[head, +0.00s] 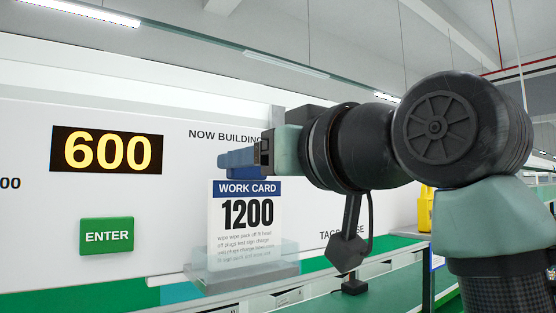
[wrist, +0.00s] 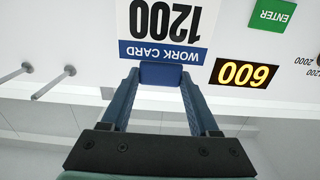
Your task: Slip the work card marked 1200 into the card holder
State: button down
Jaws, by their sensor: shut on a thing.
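The work card (head: 245,215) is white with a blue header and the number 1200. It hangs upright below my gripper (head: 238,160), which is shut on its top edge. In the wrist view the card (wrist: 165,22) shows upside down, with the fingertips of my gripper (wrist: 163,75) at its header. The card holder (head: 240,278) is a clear, pale pocket on the white panel below the words NOW BUILDING. The card's lower part shows behind or within the clear front; I cannot tell how deep it sits.
A display (head: 107,151) reads 600, with a green ENTER button (head: 107,236) below it, on the white panel to the left. Two pegs (wrist: 50,82) stick out in the wrist view. A yellow object (head: 425,208) stands at the right behind my arm.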

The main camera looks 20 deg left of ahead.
jog(key=shift+c, duration=0.3)
grip_release()
jog(key=shift+s, duration=0.1)
jog(key=b+v, duration=0.6)
jog(key=v, duration=0.7)
jog(key=w+d+f+m+t+h+b, duration=0.1)
jog(key=w+d+f+m+t+h, duration=0.1)
jog(key=w+f+m+t+h, duration=0.55)
jog(key=s+d+f+m+t+h, duration=0.1)
jog(key=s+f+t+h, duration=0.1)
jog(key=s+t+h, duration=0.1)
jog(key=s+d+f+m+t+h+b, duration=0.1)
jog(key=s+f+m+t+h, duration=0.1)
jog(key=s+t, duration=0.4)
jog(key=shift+s+d+f+h, duration=0.3)
jog(key=shift+s+d+h, duration=0.05)
jog(key=shift+s+h, duration=0.55)
